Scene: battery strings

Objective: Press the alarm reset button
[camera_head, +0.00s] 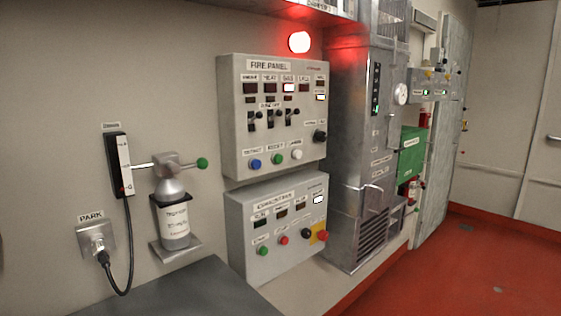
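The grey fire panel (232,110) is on the wall, left of centre. Along its lower edge are a blue button (256,164), a green button (278,159) and a white button (297,154). A row of indicator windows is at the panel's top, one lit white, with several switches below. A red alarm lamp (299,42) glows above the panel. Neither of my grippers is in view, and nothing covers the buttons.
A second grey panel (283,251) with buttons and a red knob is below. Left are a canister (174,222) with a green-knobbed valve and a cabled black device (119,165). A metal cabinet (345,140) stands right; red floor (470,265) is open.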

